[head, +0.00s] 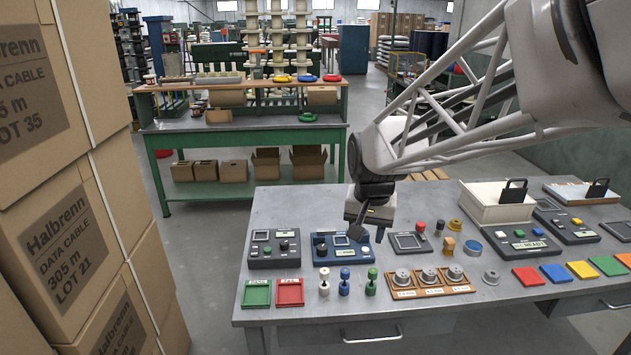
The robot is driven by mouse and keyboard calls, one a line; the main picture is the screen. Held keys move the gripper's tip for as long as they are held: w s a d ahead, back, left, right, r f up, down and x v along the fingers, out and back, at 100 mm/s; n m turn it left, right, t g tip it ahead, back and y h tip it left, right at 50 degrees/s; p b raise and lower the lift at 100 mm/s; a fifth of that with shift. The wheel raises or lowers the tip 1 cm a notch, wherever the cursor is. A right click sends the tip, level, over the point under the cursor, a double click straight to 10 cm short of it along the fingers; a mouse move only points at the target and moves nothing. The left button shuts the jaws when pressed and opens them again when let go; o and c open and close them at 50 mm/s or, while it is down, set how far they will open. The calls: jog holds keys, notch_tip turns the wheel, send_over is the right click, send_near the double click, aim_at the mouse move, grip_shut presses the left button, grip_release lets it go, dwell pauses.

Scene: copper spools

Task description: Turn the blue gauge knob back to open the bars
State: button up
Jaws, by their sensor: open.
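The blue gauge (341,258) lies on the grey table, left of the middle, with a small screen on its upper face. A dark knob (321,249) stands at the left of its face. My gripper (356,232) points down over the gauge's right part, to the right of the screen. Its jaws are open, and I see nothing held in them. The gripper hides part of the gauge's right side. I cannot tell whether the fingers touch the gauge. Any bars on the screen are too small to make out.
A dark gauge box (273,249) stands close on the left. A dark framed tray (408,242) lies on the right. In front stand small pegs (345,284), green (257,293) and red (289,292) trays, and a wooden rack of metal weights (403,293). Stacked cartons (70,220) rise at far left.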

dwell(0.4)
jog(key=n+g, duration=0.3)
jog(key=g, duration=0.3)
send_near(322, 246)
jog(key=f, duration=0.2)
jog(key=shift+s+a+r, duration=0.1)
jog(key=shift+s+r, duration=0.05)
jog(key=shift+s, duration=0.2)
jog(key=shift+x, duration=3.9)
